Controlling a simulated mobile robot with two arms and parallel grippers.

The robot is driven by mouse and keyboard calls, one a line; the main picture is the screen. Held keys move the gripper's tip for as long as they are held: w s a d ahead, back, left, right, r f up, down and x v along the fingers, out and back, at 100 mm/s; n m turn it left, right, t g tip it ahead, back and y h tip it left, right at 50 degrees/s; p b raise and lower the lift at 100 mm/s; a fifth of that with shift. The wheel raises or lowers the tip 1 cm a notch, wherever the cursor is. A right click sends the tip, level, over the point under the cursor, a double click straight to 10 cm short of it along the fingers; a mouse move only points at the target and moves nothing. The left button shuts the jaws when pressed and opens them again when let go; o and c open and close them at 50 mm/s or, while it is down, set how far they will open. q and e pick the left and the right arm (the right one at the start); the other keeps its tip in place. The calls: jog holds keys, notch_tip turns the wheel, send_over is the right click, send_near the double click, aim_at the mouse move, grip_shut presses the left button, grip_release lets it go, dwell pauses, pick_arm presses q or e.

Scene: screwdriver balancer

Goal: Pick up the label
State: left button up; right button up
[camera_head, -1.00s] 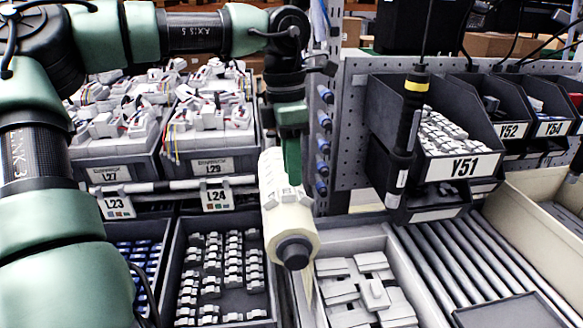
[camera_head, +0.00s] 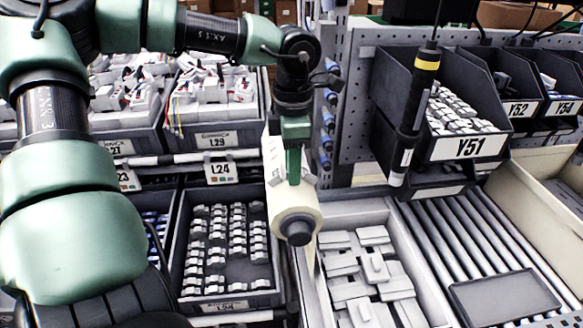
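A cream roll of labels (camera_head: 297,207) on a dark spindle stands in the middle of the view, with its round end facing me. My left gripper (camera_head: 294,178) points down at the top of the roll. Its green finger part overlaps the roll in the picture. I cannot tell whether the fingers are open or shut, or whether they hold a label. No separate loose label can be made out. My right gripper is not in view.
A hanging screwdriver (camera_head: 412,120) is right of the roll, before bin Y51 (camera_head: 468,148). A bin of white parts (camera_head: 312,240) and rollers with a dark tray (camera_head: 505,296) lie front right. A bin of small parts (camera_head: 178,222) is left of the roll.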

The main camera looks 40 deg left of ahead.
pick_arm(q)
grip_shut()
dwell(1.4)
